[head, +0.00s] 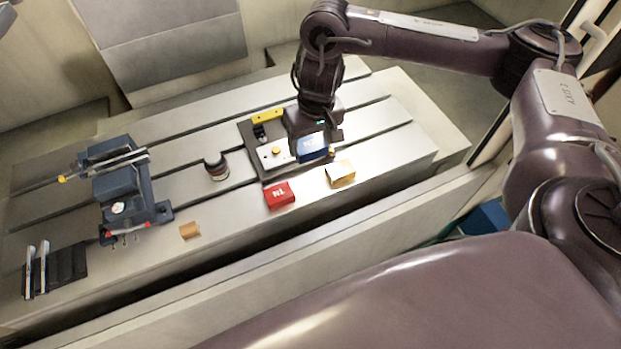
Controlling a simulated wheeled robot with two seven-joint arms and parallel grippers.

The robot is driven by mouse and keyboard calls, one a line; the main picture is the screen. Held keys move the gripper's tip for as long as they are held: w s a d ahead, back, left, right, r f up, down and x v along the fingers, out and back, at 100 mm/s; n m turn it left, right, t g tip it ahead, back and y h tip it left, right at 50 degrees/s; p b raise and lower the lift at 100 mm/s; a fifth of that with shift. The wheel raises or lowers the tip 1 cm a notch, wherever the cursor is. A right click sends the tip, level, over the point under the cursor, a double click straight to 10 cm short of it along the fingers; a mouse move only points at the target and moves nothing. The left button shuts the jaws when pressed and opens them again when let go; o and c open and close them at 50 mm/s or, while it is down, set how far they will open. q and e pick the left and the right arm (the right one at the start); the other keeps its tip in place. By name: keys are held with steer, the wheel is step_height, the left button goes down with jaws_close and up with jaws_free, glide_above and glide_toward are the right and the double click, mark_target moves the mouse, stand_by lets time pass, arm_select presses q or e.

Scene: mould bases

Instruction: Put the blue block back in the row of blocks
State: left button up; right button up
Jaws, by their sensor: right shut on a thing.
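The blue block (311,147) is under my right gripper (318,142), which is shut on it. The gripper comes down from above and hides part of the block and the fingertips. The block is over or on the right part of a dark base (248,134) with a light metal strip; I cannot tell whether it touches. A red block (279,195) with white lettering and a yellow-tan block (340,174) lie on the table in front of the base. A yellow bar (267,116) lies at the base's back edge. My left gripper is not in view.
The grooved metal table (390,160) holds a dark vise-like fixture (118,190) at left, a round dark knob-like piece (216,168), a small tan piece (189,230) and a black rack (60,268).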

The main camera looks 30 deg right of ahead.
mark_target(317, 146)
step_height(317, 146, down, 12)
steer(key=b, duration=0.3)
steer(key=shift+w+r+b, duration=0.1)
steer(key=shift+r+b, duration=0.15)
steer(key=shift+b, duration=0.05)
step_height(317, 146, down, 4)
steer(key=shift+r+b, duration=0.1)
steer(key=shift+b, duration=0.8)
steer(key=shift+d, duration=0.1)
steer(key=o, duration=1.4)
steer(key=r+p, duration=0.1)
steer(key=r, duration=0.3)
steer(key=r+p, duration=0.2)
steer(key=r, duration=0.2)
steer(key=s+r+p, duration=0.1)
steer(key=r, duration=0.3)
steer(key=shift+s+d+p, duration=0.1)
steer(key=shift+d+p, duration=0.15)
steer(key=shift+p, duration=0.1)
